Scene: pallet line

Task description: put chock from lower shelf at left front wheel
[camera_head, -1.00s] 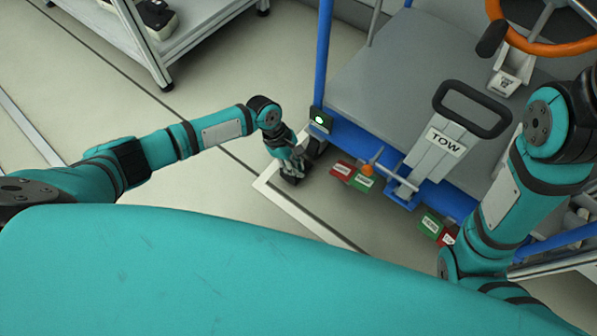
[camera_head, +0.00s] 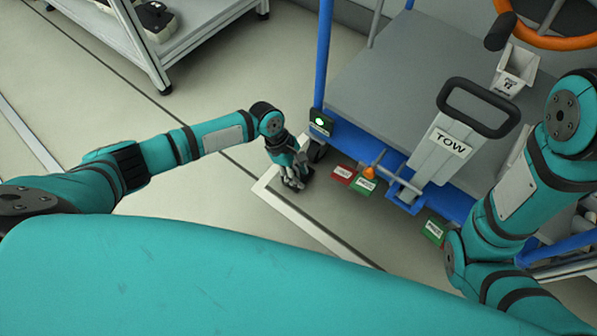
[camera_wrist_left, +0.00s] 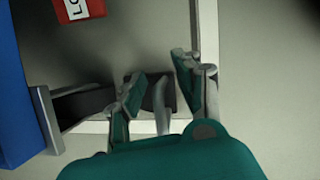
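The dark chock (camera_head: 309,173) is on the floor by the cart's left front wheel (camera_head: 316,152), partly hidden by my fingers. In the left wrist view the chock (camera_wrist_left: 150,91) lies beyond and between the fingers, with the wheel (camera_wrist_left: 80,106) to its left. I cannot tell whether chock and wheel touch. My left gripper (camera_head: 293,182) is low beside the wheel. In the wrist view its fingers (camera_wrist_left: 158,85) are spread, with a gap between the right finger and the chock. My right arm crosses the right side of the head view; its gripper is out of frame.
The blue-framed cart (camera_head: 385,75) has a TOW handle (camera_head: 450,140). Red (camera_head: 342,174) and green (camera_head: 363,185) labelled pieces are at its front edge. White floor lines (camera_head: 310,228) run in front. A rack (camera_head: 150,60) stands at upper left. The floor left of the wheel is clear.

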